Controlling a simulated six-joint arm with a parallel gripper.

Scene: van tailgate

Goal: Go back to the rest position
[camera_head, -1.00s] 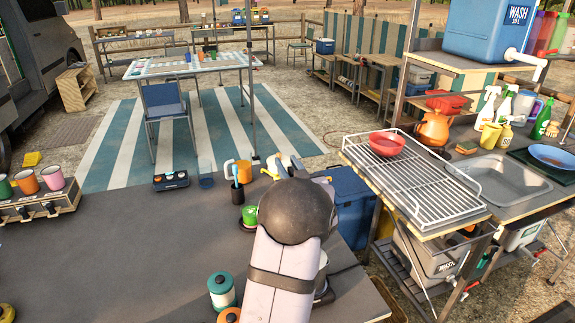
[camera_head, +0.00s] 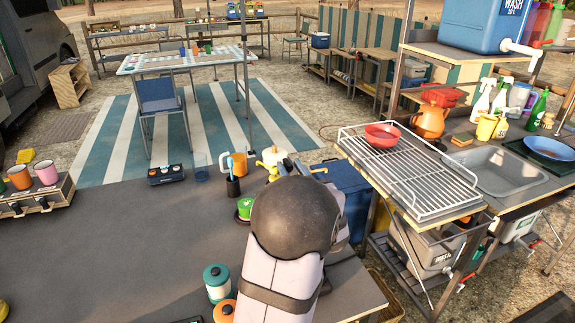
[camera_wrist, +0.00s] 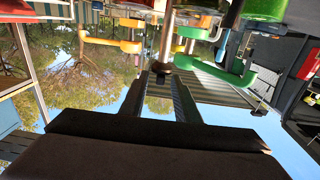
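My arm rises from the bottom of the head view, and its dark round joint hides my gripper there. In the wrist view, which is tilted nearly upside down, my gripper (camera_wrist: 163,88) shows two dark fingers standing apart, with trees and sky visible between them. A dark knob on a post (camera_wrist: 161,67) shows around the fingertips; I cannot tell how far beyond them it is. I see nothing clearly held. A yellow kettle-like thing (camera_head: 270,157) with a pale top stands just behind my arm, partly hidden.
The grey table holds a green cup (camera_head: 245,208), a dark cup with a blue stick (camera_head: 233,187), an orange mug (camera_head: 239,165), a teal canister (camera_head: 217,283) and a mug rack (camera_head: 38,197). A wire rack with a red bowl (camera_head: 382,135) stands right. The table's left-middle is clear.

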